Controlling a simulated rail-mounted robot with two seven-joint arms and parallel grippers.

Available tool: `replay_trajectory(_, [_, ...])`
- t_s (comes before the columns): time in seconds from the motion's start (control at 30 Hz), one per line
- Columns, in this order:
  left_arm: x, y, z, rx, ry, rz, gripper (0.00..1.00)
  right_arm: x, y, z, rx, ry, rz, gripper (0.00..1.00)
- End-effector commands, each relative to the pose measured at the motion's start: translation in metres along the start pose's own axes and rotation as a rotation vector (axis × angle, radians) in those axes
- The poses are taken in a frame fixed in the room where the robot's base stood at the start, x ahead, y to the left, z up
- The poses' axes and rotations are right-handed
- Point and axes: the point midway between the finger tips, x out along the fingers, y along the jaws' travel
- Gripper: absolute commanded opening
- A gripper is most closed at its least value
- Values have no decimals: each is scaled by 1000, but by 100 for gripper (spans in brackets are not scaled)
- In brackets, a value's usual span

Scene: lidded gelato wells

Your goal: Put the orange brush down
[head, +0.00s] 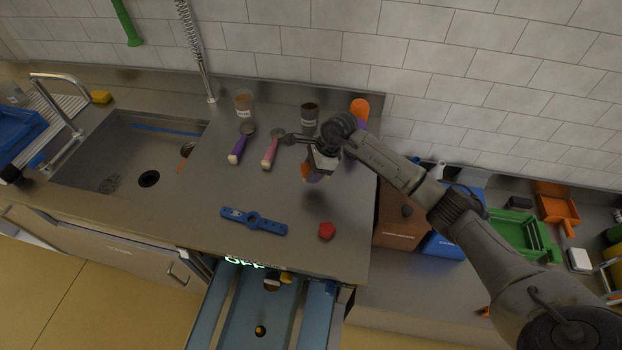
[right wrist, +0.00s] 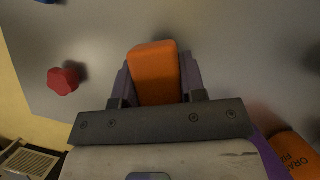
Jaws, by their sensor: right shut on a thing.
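The orange brush (right wrist: 155,72) is between the purple fingers of my right gripper (right wrist: 158,88) in the right wrist view. Only its orange block-like part shows there. In the head view a small part of the orange brush (head: 305,171) shows at my right gripper (head: 317,172), over the right part of the steel counter (head: 280,190). A soft shadow lies on the counter below, so the brush appears to be held above the surface. The rest of the brush is hidden by the gripper. My left gripper is in neither view.
A red knob-like piece (head: 327,231) and a blue flat tool (head: 254,220) lie on the front counter. Two scoops (head: 238,147) (head: 271,150) and two cups (head: 244,106) (head: 309,114) are behind. An orange lettered thing (right wrist: 291,155) is near the gripper. An open drawer (head: 232,318) sits below.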

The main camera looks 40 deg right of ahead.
Motion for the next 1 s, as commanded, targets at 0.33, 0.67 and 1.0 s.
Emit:
replay_trajectory(0.33, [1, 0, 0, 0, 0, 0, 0, 17, -2, -2, 0, 0, 2, 19])
replay_trajectory(0.67, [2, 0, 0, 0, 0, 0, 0, 41, -3, -13, -1, -1, -1, 19])
replay_trajectory(1.0, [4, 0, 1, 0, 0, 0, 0, 44, -3, -14, -1, 1, 0, 42])
